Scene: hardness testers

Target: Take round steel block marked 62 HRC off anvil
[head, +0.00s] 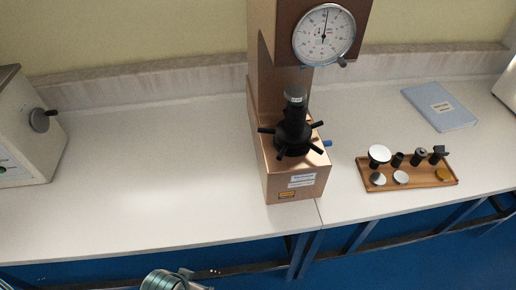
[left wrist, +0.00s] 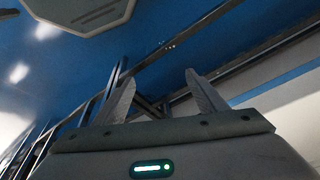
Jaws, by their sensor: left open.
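A copper-coloured hardness tester (head: 283,182) stands at the middle of the bench with a round dial (head: 323,35) above. A small round grey steel block (head: 294,97) sits on top of the black anvil and spindle (head: 293,135), below the tester's head. Its marking is too small to read. In the left wrist view my left gripper (left wrist: 160,95) is open and empty, with its two fingers apart. The block does not show in that view. The fingertips and my right gripper do not show in the head view.
A wooden tray (head: 408,186) with several discs and black anvils lies right of the tester. A blue-grey booklet (head: 440,106) lies behind it. A pale machine (head: 25,130) stands at the far left. The bench (head: 150,170) between is clear.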

